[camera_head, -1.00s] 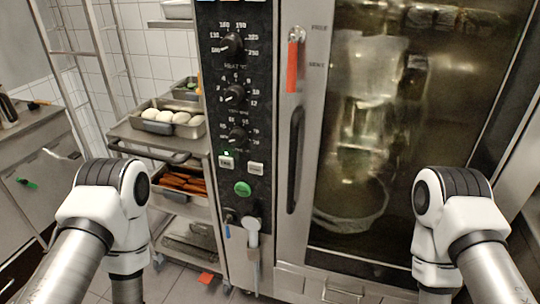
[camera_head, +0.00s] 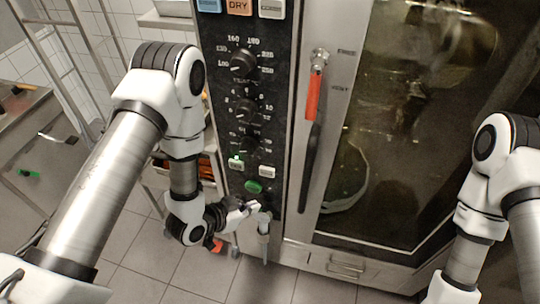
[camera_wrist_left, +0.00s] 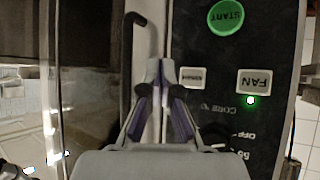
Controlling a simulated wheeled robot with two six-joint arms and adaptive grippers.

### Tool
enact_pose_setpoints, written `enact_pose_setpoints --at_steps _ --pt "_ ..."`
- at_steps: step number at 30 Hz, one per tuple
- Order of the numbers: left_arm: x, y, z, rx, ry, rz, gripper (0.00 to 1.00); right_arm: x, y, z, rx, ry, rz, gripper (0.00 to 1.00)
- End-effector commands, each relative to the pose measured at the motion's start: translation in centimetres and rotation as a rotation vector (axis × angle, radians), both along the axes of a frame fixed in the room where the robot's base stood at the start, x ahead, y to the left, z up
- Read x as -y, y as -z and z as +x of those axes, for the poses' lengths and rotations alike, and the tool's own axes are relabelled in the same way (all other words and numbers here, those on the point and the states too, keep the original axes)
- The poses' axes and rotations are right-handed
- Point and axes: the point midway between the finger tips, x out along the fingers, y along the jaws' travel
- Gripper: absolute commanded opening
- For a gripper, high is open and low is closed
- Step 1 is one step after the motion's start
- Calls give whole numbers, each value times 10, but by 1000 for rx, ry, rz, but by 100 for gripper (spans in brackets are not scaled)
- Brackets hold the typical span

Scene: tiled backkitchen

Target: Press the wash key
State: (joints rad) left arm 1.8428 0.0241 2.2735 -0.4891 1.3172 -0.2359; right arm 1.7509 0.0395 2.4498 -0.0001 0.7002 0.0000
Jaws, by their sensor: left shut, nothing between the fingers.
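A row of square keys tops the oven's black control panel in the head view: a blue key (camera_head: 208,5), an orange key (camera_head: 239,6) reading DRY and a pale key (camera_head: 272,8). I cannot read "wash" on any key. My left gripper (camera_head: 250,206) is shut and empty, low at the panel just below the green button (camera_head: 254,187). In the left wrist view its fingertips (camera_wrist_left: 161,72) are beside a small pale key (camera_wrist_left: 193,77). That view also shows the FAN key (camera_wrist_left: 254,82) and the green START button (camera_wrist_left: 226,16). My right gripper is out of view.
Several black knobs (camera_head: 243,64) project from the panel. A red-handled lever (camera_head: 314,90) and a black door handle (camera_head: 311,165) stand to its right, beside the glass oven door (camera_head: 400,130). A hand shower (camera_head: 263,222) hangs below the panel.

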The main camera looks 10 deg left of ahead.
Motion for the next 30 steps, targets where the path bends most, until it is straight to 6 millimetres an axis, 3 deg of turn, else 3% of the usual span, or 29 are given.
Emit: enact_pose_setpoints --at_steps 14,30 --pt "0 1 9 1 1 0 0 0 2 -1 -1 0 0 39" --pt "3 2 80 1 0 -1 0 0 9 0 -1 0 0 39"
